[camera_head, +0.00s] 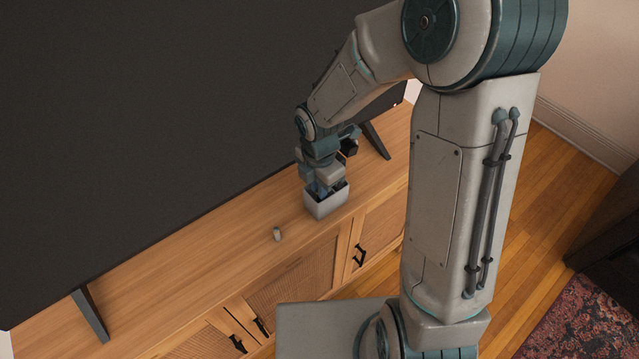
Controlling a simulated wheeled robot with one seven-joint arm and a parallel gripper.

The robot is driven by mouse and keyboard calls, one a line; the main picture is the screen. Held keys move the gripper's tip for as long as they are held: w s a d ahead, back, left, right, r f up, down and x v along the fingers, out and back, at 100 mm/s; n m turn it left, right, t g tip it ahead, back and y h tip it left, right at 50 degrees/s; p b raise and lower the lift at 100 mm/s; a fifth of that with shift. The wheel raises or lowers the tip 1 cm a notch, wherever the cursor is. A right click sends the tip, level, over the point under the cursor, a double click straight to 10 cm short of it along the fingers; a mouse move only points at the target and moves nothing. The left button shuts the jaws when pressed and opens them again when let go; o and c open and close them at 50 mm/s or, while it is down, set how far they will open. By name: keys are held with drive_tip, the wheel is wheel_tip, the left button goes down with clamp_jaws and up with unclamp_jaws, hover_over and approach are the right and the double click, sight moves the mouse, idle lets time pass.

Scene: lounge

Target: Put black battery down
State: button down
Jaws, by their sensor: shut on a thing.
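My gripper (325,186) points down at a small light-grey open-topped box (326,206) on the wooden cabinet. Its fingertips are at or just inside the box's opening. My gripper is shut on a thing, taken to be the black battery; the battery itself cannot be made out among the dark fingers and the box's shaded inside. I cannot tell whether it touches the bottom of the box.
A small grey cylinder (277,234) stands on the cabinet top (225,262), left of the box. A large dark television (160,100) stands behind on thin black legs (90,315). The cabinet top left of the cylinder is clear. Cabinet doors with black handles (359,255) face front.

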drive_tip(key=c, duration=1.7)
unclamp_jaws()
drive_tip(key=shift+c, duration=0.2)
wheel_tip(320, 180, up, 13)
drive_tip(key=p, duration=0.1)
drive_tip(key=s+d+r+m+t, duration=0.1)
drive_tip(key=s+d+r+m, duration=0.2)
drive_tip(key=m, duration=0.9)
drive_tip(key=s+d+r+m+t, duration=0.2)
drive_tip(key=s+d+r+m, duration=0.1)
drive_tip(key=s+d+m, duration=0.6)
drive_tip(key=shift+s+r+m, duration=0.15)
drive_tip(key=shift+s+m, duration=0.25)
drive_tip(key=shift+m, duration=1.8)
